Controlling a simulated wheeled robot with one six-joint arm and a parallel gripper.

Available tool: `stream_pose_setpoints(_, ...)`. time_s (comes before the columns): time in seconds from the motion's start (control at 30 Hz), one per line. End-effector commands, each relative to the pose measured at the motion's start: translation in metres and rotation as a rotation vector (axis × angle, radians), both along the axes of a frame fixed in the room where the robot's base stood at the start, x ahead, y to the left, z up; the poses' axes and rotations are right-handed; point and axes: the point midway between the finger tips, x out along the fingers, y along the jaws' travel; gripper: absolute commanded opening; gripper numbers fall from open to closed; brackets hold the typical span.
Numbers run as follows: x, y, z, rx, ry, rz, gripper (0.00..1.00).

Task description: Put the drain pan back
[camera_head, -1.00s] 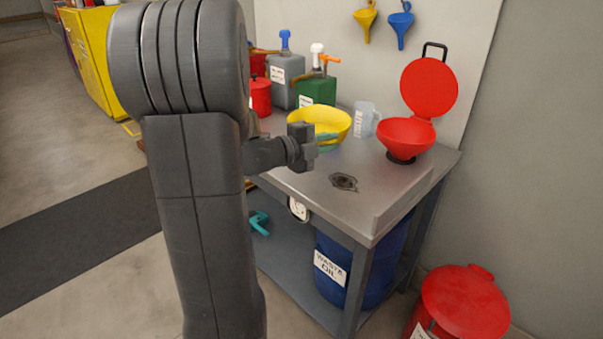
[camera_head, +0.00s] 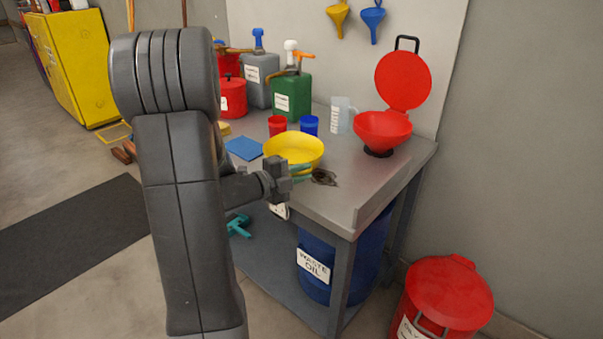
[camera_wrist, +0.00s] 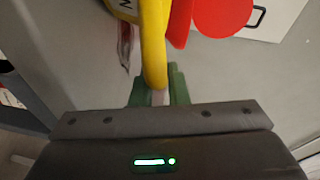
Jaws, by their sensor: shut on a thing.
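The yellow drain pan (camera_head: 293,147) is in the head view over the front part of the metal workbench (camera_head: 355,190), with its open side up. My gripper (camera_head: 298,172) is shut on the near rim of the pan. In the wrist view the pan (camera_wrist: 154,45) is seen nearly edge-on, with its rim between the green fingers of my gripper (camera_wrist: 158,88). The pan is close to a dark drain opening (camera_head: 323,177) in the bench top. I cannot tell whether the pan touches the bench.
Behind the pan stand a red cup (camera_head: 278,125), a blue cup (camera_head: 309,125) and a clear jug (camera_head: 341,115). A red funnel with a lid (camera_head: 383,129) is to the right, a blue cloth (camera_head: 244,148) to the left. Green (camera_head: 292,97) and grey (camera_head: 260,80) pump cans stand behind.

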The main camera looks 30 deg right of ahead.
Motion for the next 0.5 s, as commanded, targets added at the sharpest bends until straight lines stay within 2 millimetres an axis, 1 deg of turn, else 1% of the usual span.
stream_pose_setpoints(0.13,0.0001,-0.0001,-0.0041,0.000,-0.001,0.000,0.00)
stream_pose_setpoints(0.17,-0.0001,-0.0001,-0.0028,0.000,0.000,0.000,0.20)
stream_pose_setpoints(0.23,-0.0001,-0.0001,-0.0023,0.000,0.000,0.000,0.34)
stream_pose_setpoints(0.27,-0.0001,-0.0001,-0.0023,0.001,0.000,0.000,0.36)
stream_pose_setpoints(0.5,0.0000,-0.0002,-0.0022,0.001,0.000,0.000,0.36)
